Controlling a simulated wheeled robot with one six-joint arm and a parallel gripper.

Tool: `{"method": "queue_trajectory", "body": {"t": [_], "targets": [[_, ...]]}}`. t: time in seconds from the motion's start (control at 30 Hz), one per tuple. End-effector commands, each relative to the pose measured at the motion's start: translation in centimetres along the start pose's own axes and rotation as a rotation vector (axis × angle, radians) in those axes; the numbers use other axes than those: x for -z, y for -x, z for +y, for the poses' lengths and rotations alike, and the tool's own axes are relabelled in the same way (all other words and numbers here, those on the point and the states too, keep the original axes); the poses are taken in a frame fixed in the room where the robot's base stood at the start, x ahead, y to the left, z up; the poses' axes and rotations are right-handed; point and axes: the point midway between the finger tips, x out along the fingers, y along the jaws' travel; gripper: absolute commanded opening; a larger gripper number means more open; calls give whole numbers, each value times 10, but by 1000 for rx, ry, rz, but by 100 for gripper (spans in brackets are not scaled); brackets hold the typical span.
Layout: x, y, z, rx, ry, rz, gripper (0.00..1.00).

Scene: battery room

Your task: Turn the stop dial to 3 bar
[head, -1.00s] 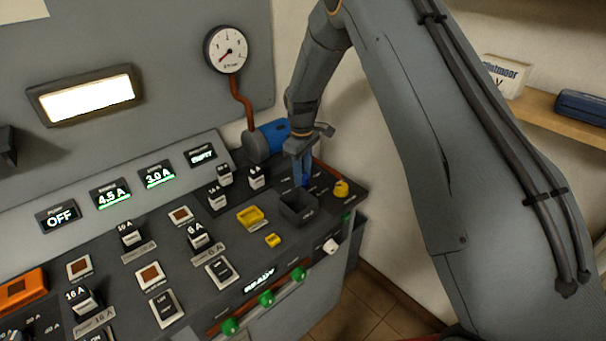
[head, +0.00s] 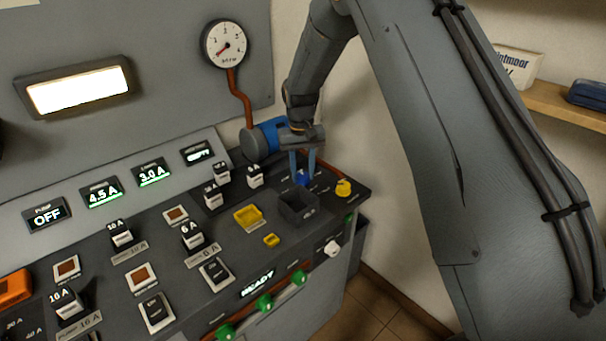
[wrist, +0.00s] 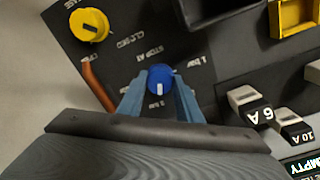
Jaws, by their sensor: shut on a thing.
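The blue stop dial (wrist: 161,80) sits on the dark panel under the words "STOP AT", with a white pointer line toward the bottom of the wrist view. A label lies below it there, its digit hard to read; "1 bar" is printed at its upper right. My gripper (wrist: 160,85) is shut on the dial, one blue finger on each side. In the head view the dial (head: 302,180) shows small between the fingertips of my gripper (head: 304,172). The round pressure gauge (head: 226,44) on the wall panel has its red needle at the low left end.
A yellow knob (wrist: 89,24) stands near the dial, also in the head view (head: 343,188). An open dark bin (head: 298,208) and a yellow tray (head: 248,217) are close by. Several breaker switches cover the panel's left. The pump display (head: 47,214) reads OFF.

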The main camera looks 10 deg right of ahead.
Motion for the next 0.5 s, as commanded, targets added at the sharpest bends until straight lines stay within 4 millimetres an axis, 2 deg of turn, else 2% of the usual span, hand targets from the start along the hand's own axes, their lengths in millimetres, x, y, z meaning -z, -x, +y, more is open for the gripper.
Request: {"method": "queue_trajectory", "body": {"t": [0.2,0.5], "targets": [[1,0,0,0,-105,-2,9],[1,1,0,0,-166,-3,9]]}}
